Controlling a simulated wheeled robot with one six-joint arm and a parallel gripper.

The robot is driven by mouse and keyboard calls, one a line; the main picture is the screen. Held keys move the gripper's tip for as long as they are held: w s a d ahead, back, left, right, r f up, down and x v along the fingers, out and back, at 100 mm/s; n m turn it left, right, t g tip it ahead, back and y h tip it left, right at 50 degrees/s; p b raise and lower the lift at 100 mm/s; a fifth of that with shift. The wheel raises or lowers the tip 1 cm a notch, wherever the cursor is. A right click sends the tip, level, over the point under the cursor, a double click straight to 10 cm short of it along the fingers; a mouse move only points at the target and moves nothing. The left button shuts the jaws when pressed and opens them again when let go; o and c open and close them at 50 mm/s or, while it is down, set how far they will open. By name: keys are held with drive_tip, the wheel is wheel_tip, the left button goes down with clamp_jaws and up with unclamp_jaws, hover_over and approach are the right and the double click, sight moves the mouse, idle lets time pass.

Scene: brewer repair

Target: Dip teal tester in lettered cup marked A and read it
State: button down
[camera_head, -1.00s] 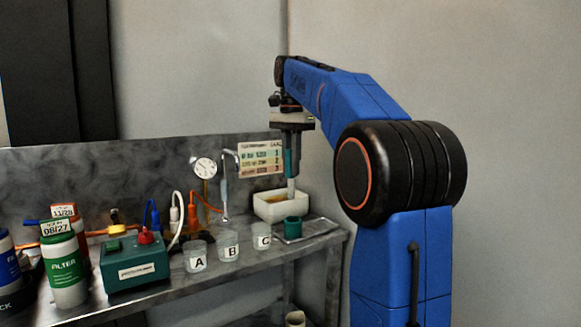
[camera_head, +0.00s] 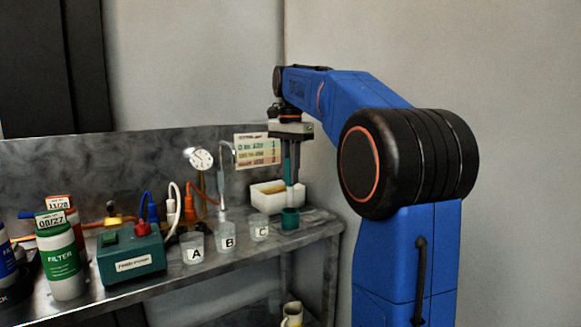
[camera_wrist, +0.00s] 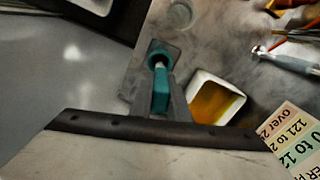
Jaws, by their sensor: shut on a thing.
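My gripper (camera_head: 289,162) is shut on the teal tester (camera_head: 287,150), which hangs upright with its pale end down. In the wrist view the teal tester (camera_wrist: 160,93) lies between the jaws. Its pale end is at the mouth of a teal round holder (camera_head: 290,219); I cannot tell how far inside it is. The holder also shows in the wrist view (camera_wrist: 151,48). The clear cup marked A (camera_head: 192,248) stands on the bench to the left, apart from my gripper. The clear cups marked B (camera_head: 225,238) and C (camera_head: 259,229) stand between them.
A white tray (camera_head: 260,203) with amber liquid stands just behind the holder. A colour chart (camera_head: 257,150) is on the back wall. The bench's right edge is close.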

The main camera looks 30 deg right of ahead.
sight(290, 189)
drive_tip(key=shift+f, duration=2.2)
drive_tip(key=shift+f, duration=0.45)
drive_tip(key=c, duration=1.6)
unclamp_jaws()
drive_tip(key=shift+o, duration=0.6)
drive_tip(key=o, duration=0.4)
drive_tip(key=shift+o, duration=0.2)
drive_tip(key=shift+r, duration=3.5)
